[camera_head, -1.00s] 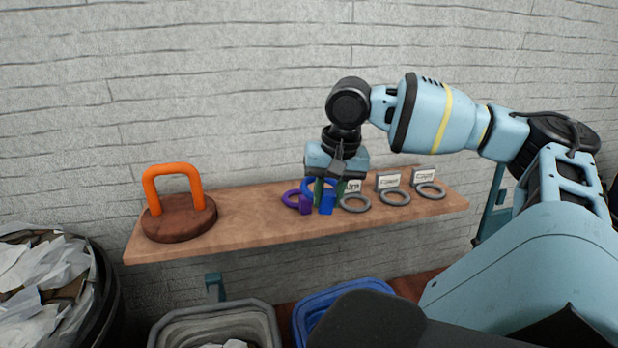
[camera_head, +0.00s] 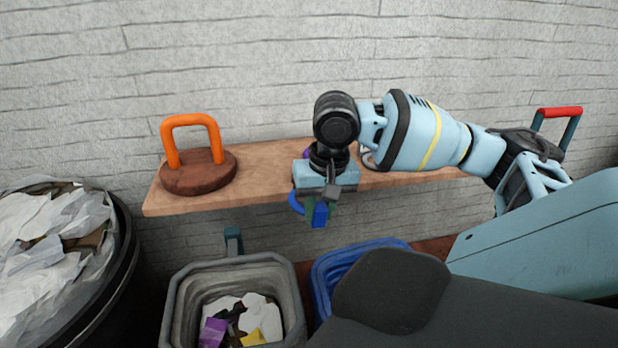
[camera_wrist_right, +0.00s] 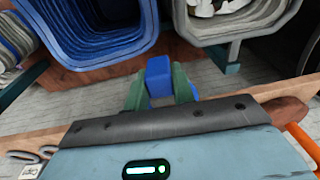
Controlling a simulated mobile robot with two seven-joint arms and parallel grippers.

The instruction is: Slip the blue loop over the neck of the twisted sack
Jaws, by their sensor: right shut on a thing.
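My right gripper (camera_head: 318,212) is shut on the blue loop (camera_head: 298,203) by its block-shaped tab. It holds the loop in front of the shelf's front edge, clear of the board. I cannot make out a twisted sack neck for certain; a large sack-lined bin (camera_head: 50,235) full of white scraps stands at the left. My left gripper is not in view.
The wooden shelf (camera_head: 262,178) carries a brown disc with an orange handle (camera_head: 195,170). A purple ring (camera_head: 306,154) is mostly hidden behind my wrist. Below stand a grey bin (camera_head: 180,305) with scraps and a blue bin (camera_head: 322,275). A red-handled frame (camera_head: 558,112) is at right.

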